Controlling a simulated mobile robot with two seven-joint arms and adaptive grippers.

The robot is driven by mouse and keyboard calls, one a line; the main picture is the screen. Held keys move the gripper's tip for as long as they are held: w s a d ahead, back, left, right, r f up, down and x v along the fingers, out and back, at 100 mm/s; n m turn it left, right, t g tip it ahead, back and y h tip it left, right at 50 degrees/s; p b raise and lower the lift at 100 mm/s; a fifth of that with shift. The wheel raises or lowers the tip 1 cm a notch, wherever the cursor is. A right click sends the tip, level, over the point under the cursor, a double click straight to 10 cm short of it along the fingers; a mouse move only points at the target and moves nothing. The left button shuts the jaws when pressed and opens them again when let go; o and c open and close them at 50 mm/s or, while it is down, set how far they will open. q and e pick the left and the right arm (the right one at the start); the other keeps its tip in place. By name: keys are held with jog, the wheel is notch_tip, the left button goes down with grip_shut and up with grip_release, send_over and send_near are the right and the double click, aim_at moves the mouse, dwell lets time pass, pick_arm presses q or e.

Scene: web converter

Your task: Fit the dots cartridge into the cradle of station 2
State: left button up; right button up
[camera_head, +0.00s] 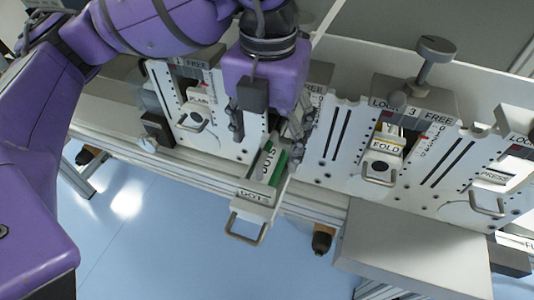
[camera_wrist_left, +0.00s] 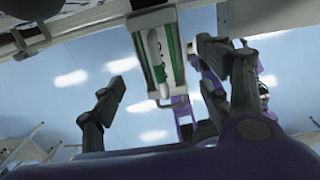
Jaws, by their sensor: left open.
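The dots cartridge (camera_head: 268,165), green and white with a DOTS label, juts out toward the front at station 2 (camera_head: 315,88), between the PLAIN and FOLD stations. Its pale front plate and loop handle (camera_head: 247,230) hang over the rail. It also shows in the left wrist view (camera_wrist_left: 158,55). My left gripper (camera_head: 268,135) points down over the cartridge's rear part, its fingers open on either side. In the left wrist view the fingers stand apart from the cartridge. The cradle is mostly hidden by the gripper, so I cannot tell how deep the cartridge sits. My right gripper is not in view.
The PLAIN cartridge (camera_head: 197,113) is at station 1 on the left. The FOLD cartridge (camera_head: 381,160) is at station 3, below a tall knob (camera_head: 436,49). The PRESS cartridge (camera_head: 490,190) is at the right. A grey box (camera_head: 412,245) stands in front of station 3. Blue floor is clear at lower left.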

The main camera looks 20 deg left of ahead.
pick_arm(q)
notch_tip(320, 180, up, 4)
jog(key=shift+r, duration=0.6)
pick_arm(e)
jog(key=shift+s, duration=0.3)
pick_arm(q)
jog(key=shift+a+f, duration=0.1)
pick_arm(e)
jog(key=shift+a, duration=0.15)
